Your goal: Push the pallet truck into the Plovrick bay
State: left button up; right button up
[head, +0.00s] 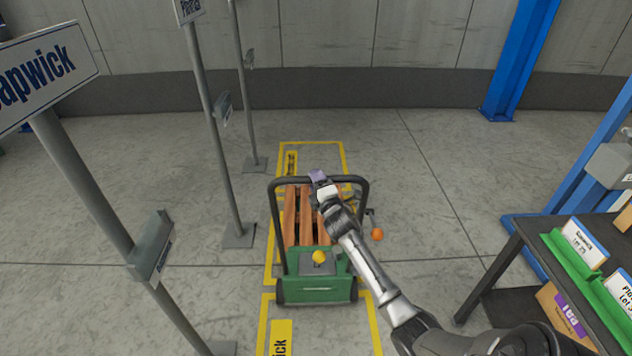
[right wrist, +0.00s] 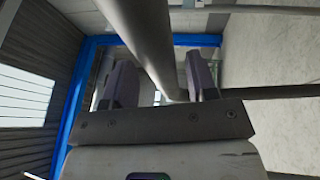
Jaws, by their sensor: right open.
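The green pallet truck (head: 318,290) stands on the yellow floor markings in the middle of the head view, with wooden slats (head: 291,215) on it. Its dark hoop handle (head: 274,215) rises around the load, and a yellow knob (head: 319,257) sits on its body. My right gripper (head: 318,178) is at the handle's top bar. In the right wrist view its open fingers (right wrist: 160,82) stand either side of a grey bar; contact cannot be told. No bay label is readable as Plovrick; one floor label (head: 281,338) shows only "ick". My left gripper is out of view.
Sign posts (head: 210,130) stand left of the truck; the nearest sign (head: 45,72) reads "apwick", partly cut off. A dark table (head: 500,262) with green card holders is at right. A small orange ball (head: 377,234) is right of the truck. Floor beyond is clear up to the wall.

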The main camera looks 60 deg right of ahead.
jog(key=p+v, duration=0.1)
jog(key=v, duration=1.2)
jog(key=shift+s+a+p, duration=0.2)
jog(key=shift+p, duration=0.2)
jog(key=shift+f, duration=0.15)
